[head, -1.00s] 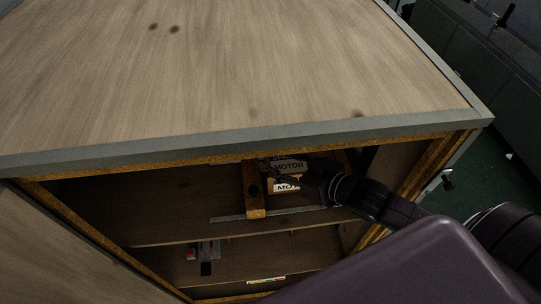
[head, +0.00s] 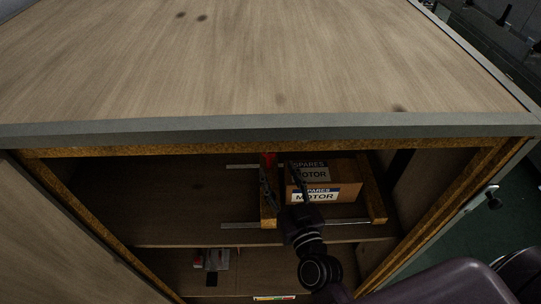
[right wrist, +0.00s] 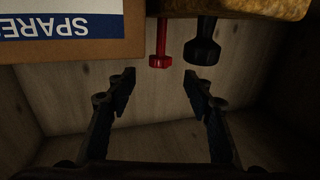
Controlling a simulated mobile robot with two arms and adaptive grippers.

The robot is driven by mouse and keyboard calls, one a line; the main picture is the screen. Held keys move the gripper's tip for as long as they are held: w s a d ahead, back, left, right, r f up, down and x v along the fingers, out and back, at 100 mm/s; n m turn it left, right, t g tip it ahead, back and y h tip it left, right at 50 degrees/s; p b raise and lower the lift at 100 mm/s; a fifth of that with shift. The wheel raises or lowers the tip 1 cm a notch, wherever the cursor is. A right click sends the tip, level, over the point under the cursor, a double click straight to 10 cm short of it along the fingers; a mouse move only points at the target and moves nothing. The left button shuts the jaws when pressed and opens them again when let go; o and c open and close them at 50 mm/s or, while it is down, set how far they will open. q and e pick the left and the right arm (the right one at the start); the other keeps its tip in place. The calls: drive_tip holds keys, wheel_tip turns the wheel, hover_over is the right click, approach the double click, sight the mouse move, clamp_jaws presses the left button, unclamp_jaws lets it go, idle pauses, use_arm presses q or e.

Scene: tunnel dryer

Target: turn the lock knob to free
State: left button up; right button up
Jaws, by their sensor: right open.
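A red knob-like part (right wrist: 161,45) and a thicker black one (right wrist: 203,45) stick out below a wooden bar in the right wrist view. I cannot tell for certain which is the lock knob. In the head view a small red part (head: 268,159) shows at the upper end of the wooden bar (head: 268,212), left of the spares box. My right gripper (head: 281,178) reaches into the cabinet in front of that bar. In the right wrist view it is open and empty (right wrist: 159,80), its fingertips apart from the red part. My left gripper is out of view.
A cardboard box labelled SPARES MOTOR (head: 318,174) stands right of the bar; it also shows in the right wrist view (right wrist: 70,48). Metal rails cross the upper shelf (head: 180,225). A small grey and red item (head: 211,258) lies on the lower shelf. The shelf's left side is clear.

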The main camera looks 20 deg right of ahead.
sight(271, 156)
drive_tip(key=w+p, duration=0.1)
drive_tip(key=w, duration=0.6)
drive_tip(key=shift+w+p, duration=0.1)
drive_tip(key=shift+p, duration=0.3)
drive_tip(key=shift+c, duration=0.4)
drive_tip(key=c, duration=1.1)
